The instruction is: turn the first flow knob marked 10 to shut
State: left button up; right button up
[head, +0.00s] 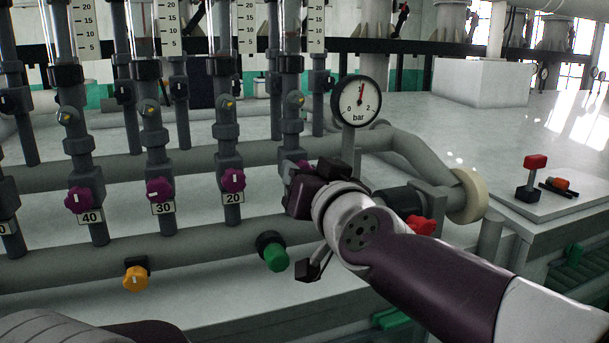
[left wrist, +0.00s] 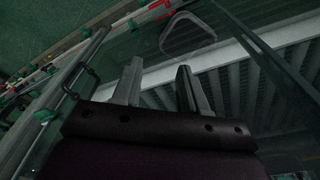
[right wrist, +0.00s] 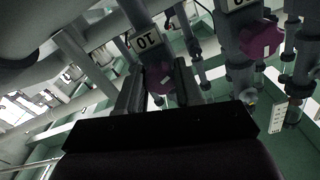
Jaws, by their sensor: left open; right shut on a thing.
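The purple flow knob marked 10 (right wrist: 160,77) sits between the fingers of my right gripper (right wrist: 158,80) in the right wrist view, below its plate reading 10 (right wrist: 145,40). The gripper is shut on it. In the head view my right gripper (head: 303,185) is at the rightmost riser and hides that knob and its plate. My left gripper (left wrist: 159,75) is open and empty in the left wrist view, away from the knobs.
Purple knobs marked 20 (head: 232,180), 30 (head: 160,189) and 40 (head: 78,200) are to the left. A pressure gauge (head: 358,101) stands just above my right gripper. A green knob (head: 274,252), an orange knob (head: 136,277) and a red handle (head: 421,225) are lower on the pipes.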

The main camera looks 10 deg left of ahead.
jog(key=m+b, duration=0.1)
jog(key=m, duration=2.1)
jog(key=shift+m, duration=0.4)
jog(key=o, duration=1)
jog(key=shift+o, duration=0.2)
jog(key=shift+r, duration=0.1)
